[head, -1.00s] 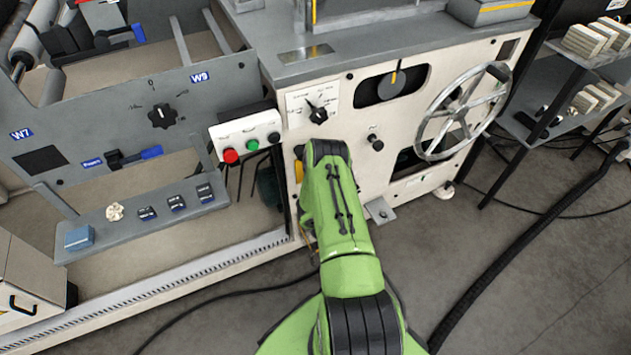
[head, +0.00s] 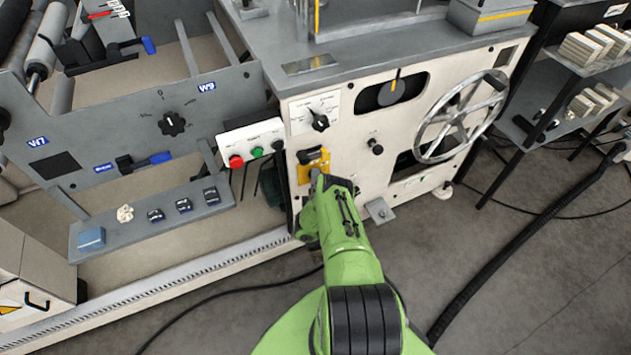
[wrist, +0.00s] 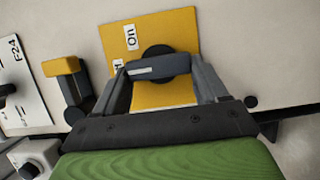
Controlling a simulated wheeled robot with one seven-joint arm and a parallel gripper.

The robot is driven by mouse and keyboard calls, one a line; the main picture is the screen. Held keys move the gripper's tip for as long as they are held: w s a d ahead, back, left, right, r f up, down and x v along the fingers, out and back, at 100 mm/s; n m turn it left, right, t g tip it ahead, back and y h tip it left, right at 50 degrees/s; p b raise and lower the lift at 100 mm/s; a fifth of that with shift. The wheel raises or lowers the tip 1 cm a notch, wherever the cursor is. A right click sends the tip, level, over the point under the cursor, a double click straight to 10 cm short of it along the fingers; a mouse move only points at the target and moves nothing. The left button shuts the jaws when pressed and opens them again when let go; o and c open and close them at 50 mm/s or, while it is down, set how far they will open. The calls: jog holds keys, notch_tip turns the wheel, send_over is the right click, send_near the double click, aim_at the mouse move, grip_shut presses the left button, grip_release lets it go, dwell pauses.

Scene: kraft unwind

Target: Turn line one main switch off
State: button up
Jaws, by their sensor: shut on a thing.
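The main switch is a yellow plate (wrist: 180,30) on the cream machine front, with a dark turning handle (wrist: 158,67) on a round black hub. In the wrist view an "On" label shows on the plate; a second label is mostly hidden by a finger. My gripper (wrist: 157,70) is shut on the handle, with one finger at each end of it. The handle lies nearly level across that view. In the head view the yellow plate (head: 304,174) and the dark handle (head: 312,155) show just beyond the end of my green arm.
A rotary selector (head: 320,122) sits above the plate. A button box (head: 249,144) with red, green and black buttons is to the left. A spoked handwheel (head: 460,117) stands out at the right. In the wrist view a small yellow-topped part (wrist: 62,66) is beside the left finger.

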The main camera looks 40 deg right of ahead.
dwell(0.4)
jog(key=o, duration=1.1)
jog(key=shift+c, duration=0.2)
